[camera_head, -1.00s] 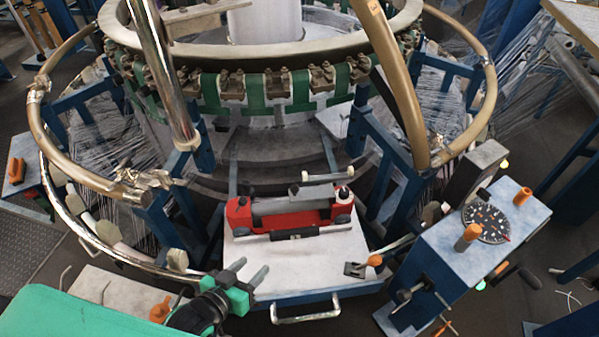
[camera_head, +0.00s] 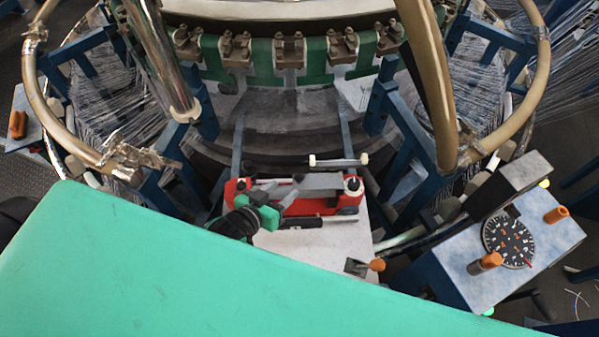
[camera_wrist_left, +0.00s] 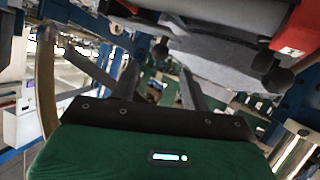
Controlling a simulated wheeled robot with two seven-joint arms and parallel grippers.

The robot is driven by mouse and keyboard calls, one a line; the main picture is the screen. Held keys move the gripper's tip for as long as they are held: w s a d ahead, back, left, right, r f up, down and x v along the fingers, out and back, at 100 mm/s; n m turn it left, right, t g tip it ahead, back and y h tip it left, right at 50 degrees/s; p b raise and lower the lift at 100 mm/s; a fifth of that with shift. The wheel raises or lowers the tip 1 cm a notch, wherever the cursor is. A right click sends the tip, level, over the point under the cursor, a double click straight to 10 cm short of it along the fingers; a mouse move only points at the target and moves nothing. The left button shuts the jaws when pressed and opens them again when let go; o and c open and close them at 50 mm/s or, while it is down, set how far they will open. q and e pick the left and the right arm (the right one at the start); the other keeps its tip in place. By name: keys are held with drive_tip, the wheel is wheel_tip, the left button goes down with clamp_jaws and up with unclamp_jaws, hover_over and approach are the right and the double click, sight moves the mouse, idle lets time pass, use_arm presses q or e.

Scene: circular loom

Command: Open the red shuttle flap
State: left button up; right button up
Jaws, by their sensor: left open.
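The red shuttle (camera_head: 352,200) rests on the white platform (camera_head: 335,240) in front of the loom, with a grey body along its middle and a black bar at its front. My left gripper (camera_head: 295,187) is open at the shuttle's left part. Its fingers point right and overlap the shuttle in this view; contact cannot be told. In the left wrist view, the shuttle's grey underside (camera_wrist_left: 215,42) and a red part (camera_wrist_left: 298,35) fill the upper right, beyond my left fingers (camera_wrist_left: 158,75). I cannot make out the flap's edge. My right gripper is not in view.
A control box with a dial (camera_head: 510,242) and orange knobs stands at the right. Gold curved tubes (camera_head: 428,85) and blue frames flank the loom. An orange-tipped piece (camera_head: 376,265) sits at the platform's front right.

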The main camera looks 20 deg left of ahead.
sight(296, 179)
use_arm(q)
drive_tip(key=x, duration=0.5)
drive_tip(key=shift+r+p, duration=0.1)
drive_tip(key=shift+p, duration=0.3)
drive_tip(key=x, duration=0.3)
drive_tip(key=shift+w+d+f+p, duration=0.1)
drive_tip(key=shift+w+f+p, duration=0.15)
drive_tip(key=shift+w+p, duration=0.1)
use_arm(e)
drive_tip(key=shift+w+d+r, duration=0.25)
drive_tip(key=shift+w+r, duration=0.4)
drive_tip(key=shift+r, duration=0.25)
use_arm(q)
clamp_jaws()
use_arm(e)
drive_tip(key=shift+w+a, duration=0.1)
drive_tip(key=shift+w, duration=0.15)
